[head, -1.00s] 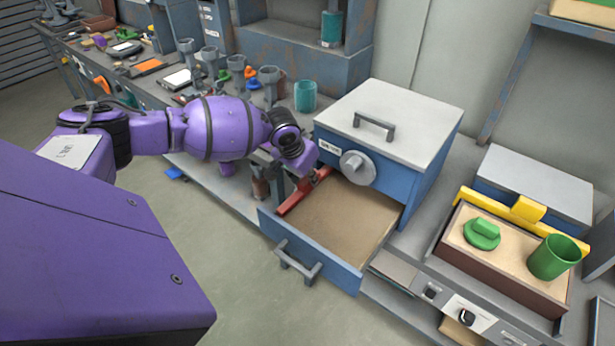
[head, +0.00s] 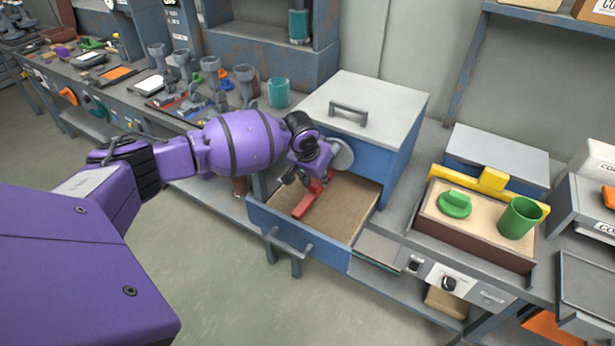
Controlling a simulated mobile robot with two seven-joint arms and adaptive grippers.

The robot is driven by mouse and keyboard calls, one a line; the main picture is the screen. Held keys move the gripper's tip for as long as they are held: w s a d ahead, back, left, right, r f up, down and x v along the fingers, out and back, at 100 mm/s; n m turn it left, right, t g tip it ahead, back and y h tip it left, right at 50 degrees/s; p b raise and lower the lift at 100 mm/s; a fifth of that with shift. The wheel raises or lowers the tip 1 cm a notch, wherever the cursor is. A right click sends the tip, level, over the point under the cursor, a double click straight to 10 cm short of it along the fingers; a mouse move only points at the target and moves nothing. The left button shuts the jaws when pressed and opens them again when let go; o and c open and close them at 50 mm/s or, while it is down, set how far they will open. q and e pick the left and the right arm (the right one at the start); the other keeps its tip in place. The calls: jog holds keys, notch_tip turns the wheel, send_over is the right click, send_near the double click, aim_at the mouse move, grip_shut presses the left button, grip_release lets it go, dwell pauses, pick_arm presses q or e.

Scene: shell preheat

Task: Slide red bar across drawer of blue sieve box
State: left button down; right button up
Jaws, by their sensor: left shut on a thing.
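The blue sieve box (head: 397,155) has a pale grey lid with a handle and stands on the bench near the middle of the head view. Its drawer (head: 350,207) is pulled out and shows a flat tan surface inside. The red bar (head: 309,200) lies lengthwise over the left-centre part of the drawer, angled from back to front. My left gripper (head: 318,177) is over the back of the drawer and shut on the red bar near its far end. The fingers partly hide that end. My right gripper is not in view.
A teal cup (head: 278,92) and several grey posts stand left of the box. The drawer's front handle (head: 286,243) juts out over the floor.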

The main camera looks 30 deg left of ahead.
pick_arm(q)
jog(key=shift+s, duration=0.25)
jog(key=c, duration=1.5)
grip_release()
jog(key=v, duration=1.2)
